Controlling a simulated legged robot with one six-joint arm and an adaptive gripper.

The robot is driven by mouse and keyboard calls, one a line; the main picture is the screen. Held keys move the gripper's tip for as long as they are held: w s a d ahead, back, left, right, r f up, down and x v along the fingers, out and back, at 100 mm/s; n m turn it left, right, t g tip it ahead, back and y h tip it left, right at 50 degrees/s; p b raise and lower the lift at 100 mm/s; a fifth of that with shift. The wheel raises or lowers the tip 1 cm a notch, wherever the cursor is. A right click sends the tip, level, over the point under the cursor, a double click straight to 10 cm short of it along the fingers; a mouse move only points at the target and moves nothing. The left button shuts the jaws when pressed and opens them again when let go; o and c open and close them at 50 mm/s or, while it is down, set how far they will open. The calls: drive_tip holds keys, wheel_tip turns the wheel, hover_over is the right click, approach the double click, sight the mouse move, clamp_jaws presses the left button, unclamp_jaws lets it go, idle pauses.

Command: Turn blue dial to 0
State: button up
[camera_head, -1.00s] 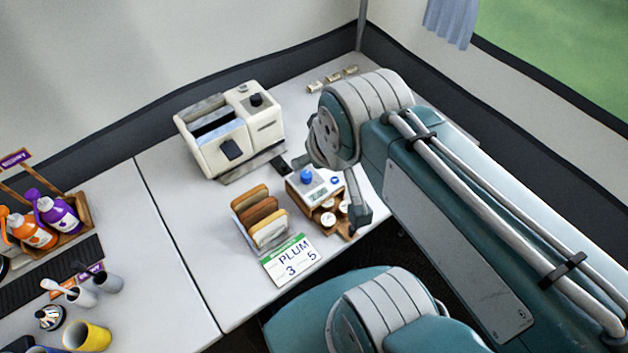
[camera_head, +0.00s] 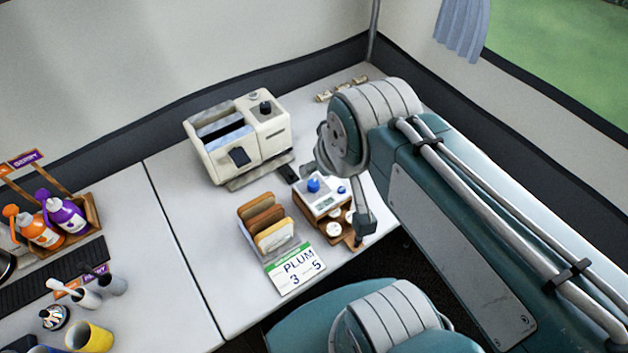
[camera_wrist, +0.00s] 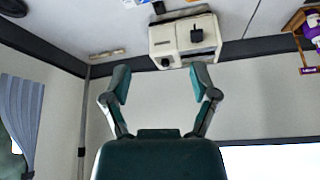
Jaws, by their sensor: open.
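The blue dial (camera_head: 313,185) stands on top of a small white box with a display (camera_head: 322,197), on the table in the head view. A smaller blue knob (camera_head: 341,190) is beside it. The box sits on a wooden holder. My gripper (camera_wrist: 160,80) is open in the wrist view, its two fingers apart with nothing between them. The dial does not show in the wrist view. Its setting is too small to read.
A cream toaster (camera_head: 240,137) stands behind the box and also shows in the wrist view (camera_wrist: 182,42). A toast rack (camera_head: 266,225) and a PLUM card (camera_head: 296,270) are left and in front. Bottles (camera_head: 66,214) and cups stand at the far left.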

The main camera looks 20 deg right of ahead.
drive_tip(key=w+d+f+m+g+y, duration=0.1)
drive_tip(key=w+d+f+m+g, duration=0.3)
drive_tip(key=w+m, duration=0.4)
drive_tip(key=m+g+y, duration=0.3)
drive_tip(key=m, duration=0.3)
approach(314, 182)
drive_tip(key=x, duration=0.9)
drive_tip(key=shift+s+a+f, duration=0.1)
drive_tip(key=shift+a+f, duration=0.1)
drive_tip(key=shift+f, duration=0.1)
clamp_jaws()
